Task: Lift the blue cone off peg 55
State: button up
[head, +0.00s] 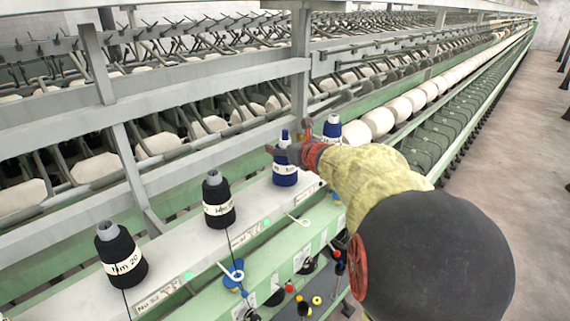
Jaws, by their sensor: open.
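A blue cone (285,178) with a white label band stands upright on the pale machine ledge at the centre. My gripper (287,146), red and dark, is open at the upper part of this cone, with its fingers spread to either side of the cone's narrow tip. I cannot tell whether the fingers touch it. A second blue cone (332,125) stands just behind and to the right, partly hidden by my gripper and arm. I cannot read any peg number, so which blue cone is on peg 55 is unclear.
Two black cones (219,203) (121,262) stand on the same ledge (178,242) to the left. Grey uprights and rails of the frame (301,60) rise close behind my gripper. A blue ring guide (233,275) hangs in front. The aisle floor (510,150) at right is clear.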

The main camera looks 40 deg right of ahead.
jog(key=shift+w+d+f, duration=0.1)
jog(key=shift+w+f, duration=0.05)
jog(key=shift+w, duration=0.15)
jog(key=shift+s, duration=0.1)
jog(key=shift+c, duration=0.8)
jog(key=shift+f, duration=0.1)
grip_shut()
